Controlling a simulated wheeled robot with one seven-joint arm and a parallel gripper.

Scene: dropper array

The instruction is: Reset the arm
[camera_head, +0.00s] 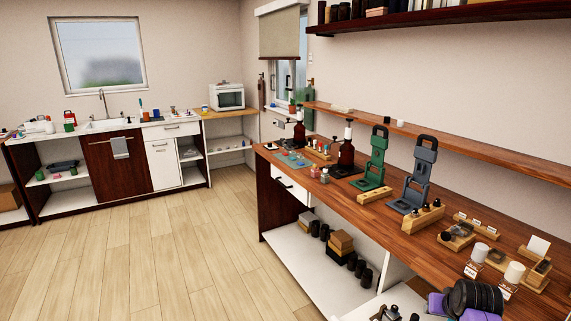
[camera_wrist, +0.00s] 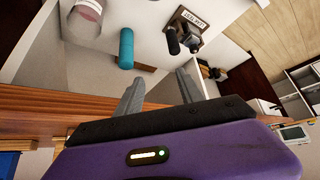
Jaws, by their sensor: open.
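My gripper (camera_wrist: 160,88) shows in the wrist view with its two grey fingers spread apart and nothing between them. Its purple and black body fills the bottom of that view. In the head view, purple and black parts of my arm show at the bottom right, by the front edge of the wooden counter (camera_head: 350,200); the fingers cannot be made out there. In the wrist view, a teal cylinder (camera_wrist: 126,48) and a dark bottle-like object (camera_wrist: 172,40) beside a small labelled sign (camera_wrist: 190,20) lie beyond the fingers, apart from them.
The counter holds a green stand (camera_head: 372,165), a grey stand (camera_head: 416,180), a wooden rack (camera_head: 422,217) with dark-topped pieces, brown bottles (camera_head: 346,155) and white-capped bottles (camera_head: 478,258). Dark jars and boxes (camera_head: 340,243) stand on the shelf below. The floor (camera_head: 160,260) at left is clear.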

